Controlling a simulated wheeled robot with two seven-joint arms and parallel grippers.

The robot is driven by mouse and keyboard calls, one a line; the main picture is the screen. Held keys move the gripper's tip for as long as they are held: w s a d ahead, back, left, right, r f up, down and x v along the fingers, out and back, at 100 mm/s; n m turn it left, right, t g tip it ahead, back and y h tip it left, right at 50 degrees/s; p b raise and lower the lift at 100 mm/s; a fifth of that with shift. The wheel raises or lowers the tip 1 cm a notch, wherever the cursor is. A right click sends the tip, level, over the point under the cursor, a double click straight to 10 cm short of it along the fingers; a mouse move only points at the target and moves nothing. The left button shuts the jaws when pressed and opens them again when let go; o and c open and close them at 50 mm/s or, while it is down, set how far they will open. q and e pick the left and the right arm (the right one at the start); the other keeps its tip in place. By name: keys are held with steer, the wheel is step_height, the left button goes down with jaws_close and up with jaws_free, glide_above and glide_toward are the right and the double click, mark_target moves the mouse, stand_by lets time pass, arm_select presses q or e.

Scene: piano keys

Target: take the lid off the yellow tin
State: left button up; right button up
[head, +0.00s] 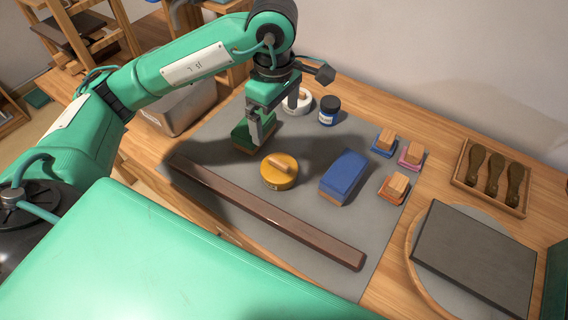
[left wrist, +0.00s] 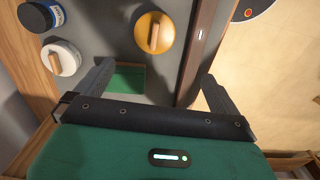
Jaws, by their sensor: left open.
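The yellow tin (head: 279,174) stands upright on the grey mat, with its lid on and a wooden bar handle (head: 280,166) across the top. In the left wrist view the tin (left wrist: 168,35) shows from above, beyond my fingers. My left gripper (head: 272,122) is open and empty, pointing down behind and a little left of the tin, apart from it. In the left wrist view its two fingers (left wrist: 157,72) are spread wide, with a green block (left wrist: 127,80) partly visible between them. My right gripper is in neither view.
A white tin (head: 297,101) and a dark blue jar (head: 329,111) stand behind. A blue block (head: 345,176) is right of the tin; a long dark bar (head: 265,212) lies in front. Small wooden-topped blocks (head: 397,186) stand farther right. Bare mat (head: 325,215) lies front right.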

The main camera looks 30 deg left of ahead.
arm_select(q)
step_height(320, 180, down, 4)
steer(key=b, duration=0.3)
glide_above(279, 161)
steer(key=f, duration=0.8)
steer(key=shift+s+d+f, duration=0.1)
steer(key=shift+s, duration=0.1)
steer(key=shift+w+f+p, duration=0.15)
steer(key=shift+f+p, duration=0.45)
steer(key=shift+f, duration=2.3)
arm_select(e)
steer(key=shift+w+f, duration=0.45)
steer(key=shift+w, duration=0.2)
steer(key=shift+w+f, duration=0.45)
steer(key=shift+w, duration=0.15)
arm_select(q)
steer(key=c, duration=0.7)
